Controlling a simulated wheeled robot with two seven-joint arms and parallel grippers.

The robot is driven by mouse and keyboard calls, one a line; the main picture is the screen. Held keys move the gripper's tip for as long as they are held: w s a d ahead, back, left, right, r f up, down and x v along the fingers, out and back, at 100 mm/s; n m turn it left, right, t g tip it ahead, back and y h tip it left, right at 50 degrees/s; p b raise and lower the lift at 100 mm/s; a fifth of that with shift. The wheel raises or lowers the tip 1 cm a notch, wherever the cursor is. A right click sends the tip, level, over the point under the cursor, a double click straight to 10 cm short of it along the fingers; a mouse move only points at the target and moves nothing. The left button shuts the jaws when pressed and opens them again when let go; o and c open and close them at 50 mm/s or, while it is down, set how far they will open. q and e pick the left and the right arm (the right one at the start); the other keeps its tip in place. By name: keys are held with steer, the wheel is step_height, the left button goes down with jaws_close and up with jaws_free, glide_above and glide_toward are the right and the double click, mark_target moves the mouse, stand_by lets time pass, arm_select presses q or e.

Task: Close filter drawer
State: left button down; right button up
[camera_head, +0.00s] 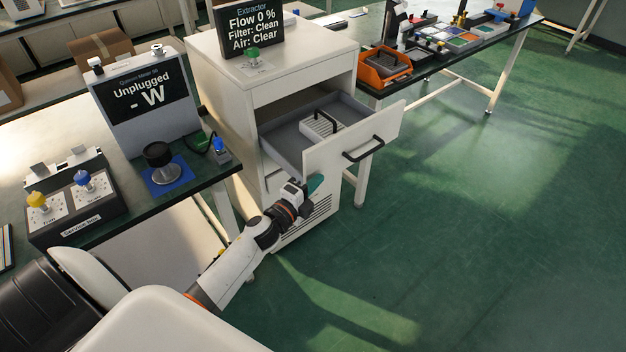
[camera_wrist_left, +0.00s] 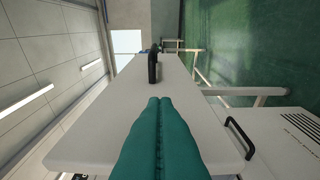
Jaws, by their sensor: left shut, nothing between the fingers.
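The filter drawer stands pulled out of the white extractor cabinet (camera_head: 215,75). Its white front panel (camera_head: 330,152) carries a black bar handle (camera_head: 364,149), and a light grey filter block (camera_head: 321,126) with a black grip sits inside the grey tray. My left gripper (camera_head: 315,184) is shut and empty, just in front of the lower left part of the drawer front. In the left wrist view its teal fingers (camera_wrist_left: 160,100) lie together against the view of the white front (camera_wrist_left: 110,110), pointing toward the handle (camera_wrist_left: 153,65). I cannot tell whether they touch the panel. My right gripper is not in view.
Below the drawer is a vented lower panel (camera_head: 312,213) with its own black handle, clearer in the left wrist view (camera_wrist_left: 240,138). A bench with the service box (camera_head: 78,205) stands left, another with an orange tray (camera_head: 384,70) behind right. The green floor at right is clear.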

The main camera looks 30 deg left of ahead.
arm_select(q)
steer(key=shift+w+a, duration=0.1)
steer(key=shift+a, duration=0.2)
